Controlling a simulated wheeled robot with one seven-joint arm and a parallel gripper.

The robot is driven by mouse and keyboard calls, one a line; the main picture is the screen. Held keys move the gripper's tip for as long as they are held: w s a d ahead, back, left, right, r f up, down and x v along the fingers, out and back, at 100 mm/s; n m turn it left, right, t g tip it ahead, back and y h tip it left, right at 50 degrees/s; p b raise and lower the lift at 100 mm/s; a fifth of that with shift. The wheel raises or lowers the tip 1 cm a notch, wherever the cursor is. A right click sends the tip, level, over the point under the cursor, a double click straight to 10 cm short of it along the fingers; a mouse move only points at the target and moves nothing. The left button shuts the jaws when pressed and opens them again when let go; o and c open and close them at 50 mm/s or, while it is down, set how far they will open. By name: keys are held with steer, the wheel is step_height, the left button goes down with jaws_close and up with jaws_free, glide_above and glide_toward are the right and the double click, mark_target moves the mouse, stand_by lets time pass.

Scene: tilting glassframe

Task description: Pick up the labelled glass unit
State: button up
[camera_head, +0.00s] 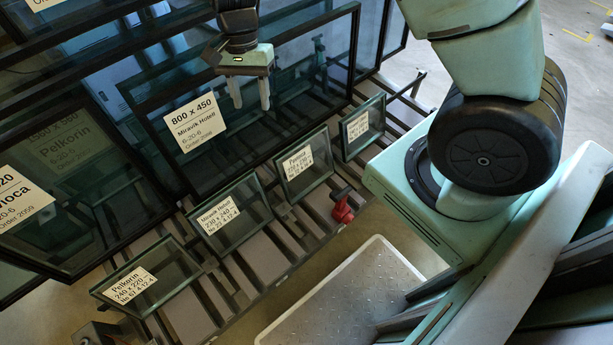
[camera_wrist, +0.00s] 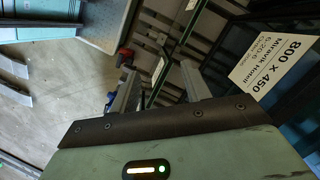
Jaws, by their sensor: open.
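Several small dark-framed glass units with white labels stand tilted along the slatted rack in the head view. They are a "Pelkorin" unit (camera_head: 172,283) at front left, a "Miravik Hotell" unit (camera_head: 249,196), a unit with a partly legible label (camera_head: 318,153), and one at far right (camera_head: 374,122). My gripper (camera_head: 251,104) is open and empty, pointing down in front of the large "800 x 450" pane (camera_head: 290,60), above and behind the small units. In the wrist view my gripper's fingers (camera_wrist: 160,72) are apart, with small-pane edges and a label beyond them. I cannot tell which unit that is.
Other large labelled panes (camera_head: 60,170) lean at the left and back. A red clamp-like part (camera_head: 343,208) sits on the front of the slatted rack (camera_head: 188,315). A grey textured platform (camera_head: 345,295) lies in front. Open floor (camera_head: 577,50) shows at upper right.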

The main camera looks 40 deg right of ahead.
mark_target(304, 151)
steer(key=w+d+f+m+h+b, duration=0.1)
steer(key=w+d+f+m+b, duration=0.2)
steer(key=d+f, duration=0.45)
steer(key=w+d+f+m+b, duration=0.2)
steer(key=d+f+m, duration=0.3)
steer(key=f, duration=0.4)
steer(key=shift+n+h, duration=0.3)
steer(key=x, duration=0.3)
steer(key=d+b+x, duration=0.1)
steer(key=x, duration=0.3)
steer(key=b+x, duration=0.1)
steer(key=x, duration=0.3)
steer(key=shift+d+f, duration=0.15)
steer(key=shift+d, duration=0.1)
steer(key=shift+s+d+b+x, duration=0.15)
steer(key=shift+b+x, duration=0.25)
steer(key=shift+x, duration=1.05)
steer(key=shift+s+d+b+x, duration=0.1)
steer(key=shift+b+x, duration=0.3)
steer(key=shift+x, duration=1.05)
steer(key=shift+c, duration=0.4)
jaws_close()
steer(key=shift+w, duration=0.1)
